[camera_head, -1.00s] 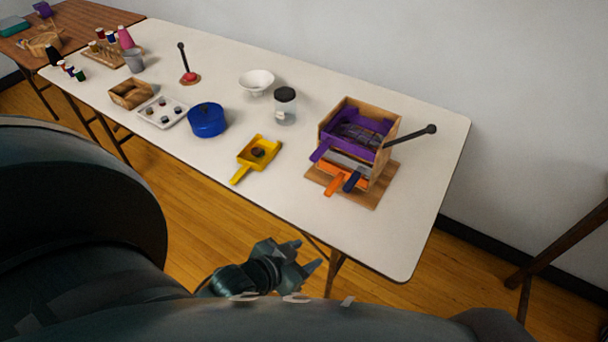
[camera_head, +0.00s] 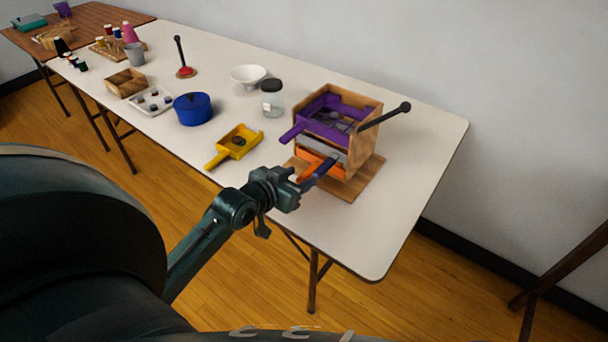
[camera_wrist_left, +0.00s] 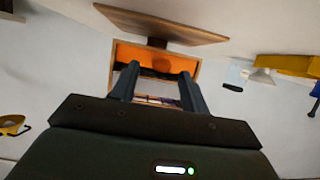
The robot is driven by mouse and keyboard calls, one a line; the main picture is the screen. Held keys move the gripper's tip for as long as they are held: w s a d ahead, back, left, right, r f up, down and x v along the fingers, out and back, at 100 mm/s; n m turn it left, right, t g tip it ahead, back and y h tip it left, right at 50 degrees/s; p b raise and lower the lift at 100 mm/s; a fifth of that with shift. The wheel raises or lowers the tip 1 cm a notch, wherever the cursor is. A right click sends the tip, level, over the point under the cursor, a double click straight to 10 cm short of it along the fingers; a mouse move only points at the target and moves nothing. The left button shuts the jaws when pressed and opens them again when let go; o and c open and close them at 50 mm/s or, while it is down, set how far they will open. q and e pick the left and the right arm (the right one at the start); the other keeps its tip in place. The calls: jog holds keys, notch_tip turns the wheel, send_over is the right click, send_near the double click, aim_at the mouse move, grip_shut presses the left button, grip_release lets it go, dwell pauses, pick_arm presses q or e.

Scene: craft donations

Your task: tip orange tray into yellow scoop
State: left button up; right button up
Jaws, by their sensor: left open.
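The orange tray (camera_head: 314,163) sits low in a wooden stand, its handle pointing toward the table's front edge. It also shows as an orange band in the left wrist view (camera_wrist_left: 150,52), beyond the fingers. The yellow scoop (camera_head: 237,143) lies on the white table left of the stand, with a small dark round thing in it. My left gripper (camera_head: 298,183) is open in front of the stand, close to the orange and blue handles. Its two fingers show in the left wrist view (camera_wrist_left: 157,88). Whether they touch a handle I cannot tell. My right gripper is not in view.
A purple tray (camera_head: 325,112) sits at the top of the wooden stand (camera_head: 362,145), whose dark lever (camera_head: 385,117) sticks out right. A jar (camera_head: 272,100), white bowl (camera_head: 248,76) and blue pot (camera_head: 193,109) stand farther left. The table's right end is clear.

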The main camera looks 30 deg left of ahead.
aim_at(307, 173)
pick_arm(q)
jog(key=shift+x, duration=1.75)
jog(key=shift+d, duration=0.1)
jog(key=shift+c, duration=0.5)
grip_shut()
jog(key=shift+r, duration=0.1)
jog(key=shift+r+p, duration=0.2)
jog(key=shift+p, duration=0.25)
